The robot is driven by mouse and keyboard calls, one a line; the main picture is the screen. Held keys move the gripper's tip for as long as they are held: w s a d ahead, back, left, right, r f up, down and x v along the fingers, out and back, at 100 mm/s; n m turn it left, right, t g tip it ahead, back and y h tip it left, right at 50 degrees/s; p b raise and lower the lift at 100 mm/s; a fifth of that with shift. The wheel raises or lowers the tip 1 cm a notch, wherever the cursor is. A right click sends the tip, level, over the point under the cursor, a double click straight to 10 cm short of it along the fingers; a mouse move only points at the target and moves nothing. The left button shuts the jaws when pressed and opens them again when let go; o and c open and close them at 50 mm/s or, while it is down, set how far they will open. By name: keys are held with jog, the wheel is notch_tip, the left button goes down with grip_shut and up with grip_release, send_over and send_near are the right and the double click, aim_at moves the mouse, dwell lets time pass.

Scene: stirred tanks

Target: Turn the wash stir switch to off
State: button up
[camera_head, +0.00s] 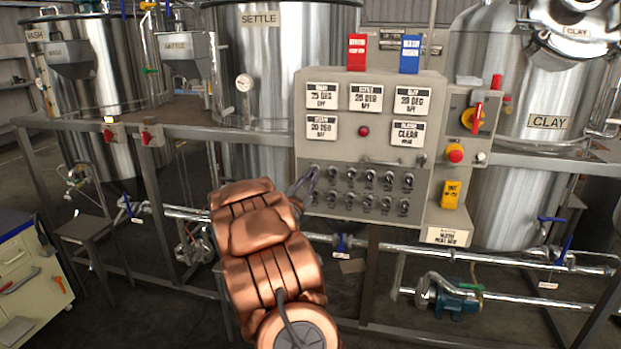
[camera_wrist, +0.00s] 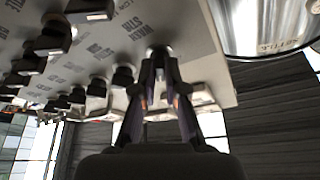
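The wash stir switch (camera_wrist: 158,50) is a small dark knob on the grey control panel (camera_wrist: 195,45), beside an upside-down label reading WASH STIR, in the wrist view. My gripper (camera_wrist: 160,65) has its two dark fingers close together, one on each side of this knob, and looks shut on it. The fingertips hide part of the knob, so its exact setting is not clear. In the head view my gripper (camera_head: 311,180) reaches the left end of the switch rows, and the upper left switch (camera_head: 315,170) shows just above the fingertips.
Several similar switches (camera_head: 371,174) stand in two rows to the right. Above are display plates (camera_head: 322,96), a red button lamp (camera_head: 364,131) and red and blue tags. A red emergency button (camera_head: 455,155) is on the side box. A rail (camera_head: 235,137) and steel tanks stand behind.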

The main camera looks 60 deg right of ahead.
grip_shut()
jog(key=shift+n, duration=0.5)
jog(key=n+t+y, duration=0.1)
jog(key=n+t, duration=0.1)
jog(key=n, duration=0.3)
jog(key=n+t+y, duration=0.1)
jog(key=n+t, duration=0.2)
jog(key=n, duration=0.2)
jog(key=n+t+y, duration=0.1)
jog(key=n+t, duration=0.2)
jog(key=n, duration=0.3)
jog(key=shift+s+d, duration=0.15)
jog(key=shift+s, duration=0.25)
jog(key=shift+r+n, duration=0.1)
jog(key=shift+n, duration=0.2)
